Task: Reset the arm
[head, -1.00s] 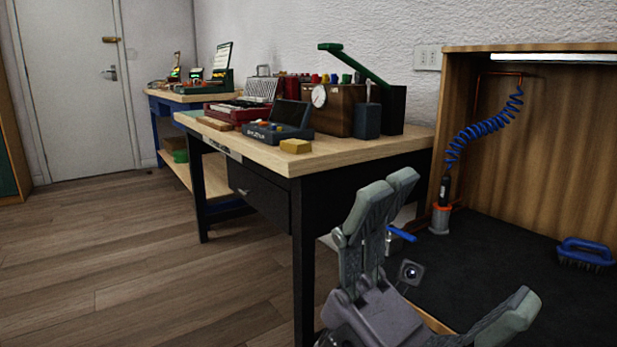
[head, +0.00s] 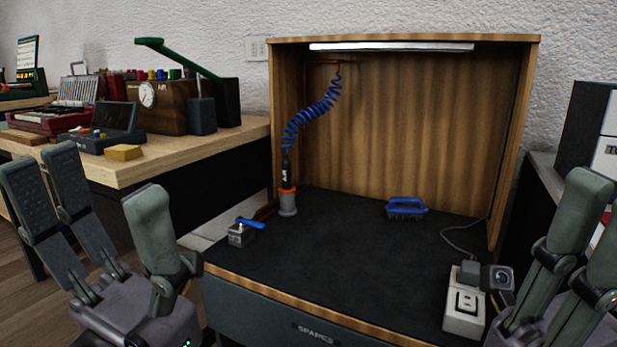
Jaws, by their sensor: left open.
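My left gripper (head: 93,180) is at the lower left, in front of the wooden workbench. Its two grey-green fingers stand on the left and a third stands apart on the right, so it is open, with nothing between them. My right gripper (head: 598,215) shows at the right edge, partly cut off by the frame. Its visible fingers point up, and how far they are spread cannot be told. No object shows in it.
A wooden booth (head: 420,130) with a dark floor holds a coiled blue hose (head: 312,118), a blue brush (head: 406,207), a small blue-handled valve (head: 241,233) and a white switch box (head: 463,307). The workbench (head: 190,150) carries instruments and a yellow block (head: 123,152). The booth floor's middle is clear.

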